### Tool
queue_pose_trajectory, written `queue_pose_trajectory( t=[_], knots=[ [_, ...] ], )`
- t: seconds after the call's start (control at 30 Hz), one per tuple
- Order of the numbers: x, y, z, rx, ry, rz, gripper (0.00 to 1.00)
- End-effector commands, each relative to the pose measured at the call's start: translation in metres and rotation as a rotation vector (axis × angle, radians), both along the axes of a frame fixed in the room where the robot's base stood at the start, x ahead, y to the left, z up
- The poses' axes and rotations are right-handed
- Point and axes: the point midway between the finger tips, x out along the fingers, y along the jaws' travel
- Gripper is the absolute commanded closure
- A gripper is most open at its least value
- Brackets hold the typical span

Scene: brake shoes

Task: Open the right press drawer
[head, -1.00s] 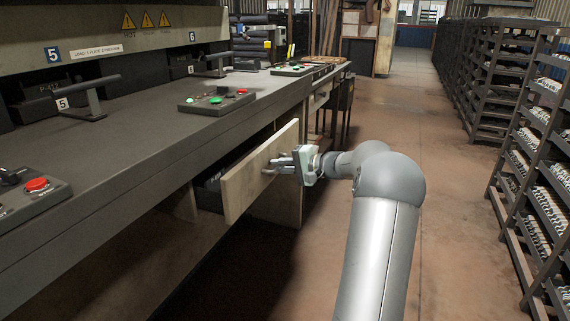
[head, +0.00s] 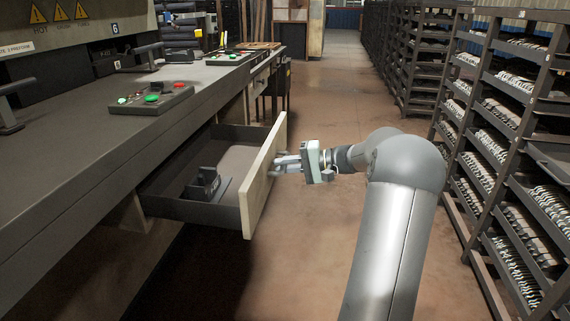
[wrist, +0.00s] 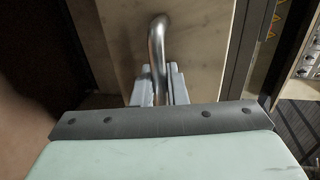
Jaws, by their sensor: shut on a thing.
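The press drawer (head: 262,185) stands well out from the bench, its pale front panel facing my arm. Its dark interior (head: 215,150) is visible and holds a black block-like object (head: 203,185) and a flat pale surface. My gripper (head: 280,163) is at the outer face of the drawer front. In the wrist view a curved metal handle (wrist: 156,50) on the pale panel (wrist: 195,40) runs down between my two fingers (wrist: 157,88), which are shut on it. In the head view the handle is mostly hidden by the fingers.
The dark workbench (head: 130,135) with a button box (head: 150,98) runs along the left. Metal racks (head: 510,130) filled with parts stand along the right. The floor aisle (head: 330,90) between them is clear.

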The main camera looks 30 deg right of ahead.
Motion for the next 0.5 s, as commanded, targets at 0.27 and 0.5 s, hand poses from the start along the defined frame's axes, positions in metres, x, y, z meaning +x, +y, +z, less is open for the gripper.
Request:
queue_pose_trajectory(
  t=[0.27, 0.5],
  knots=[
    [-0.0003, -0.0005, -0.0002, 0.000, 0.000, 0.000, 1.00],
    [-0.0001, -0.0002, -0.0001, 0.000, 0.000, 0.000, 0.83]
  ],
)
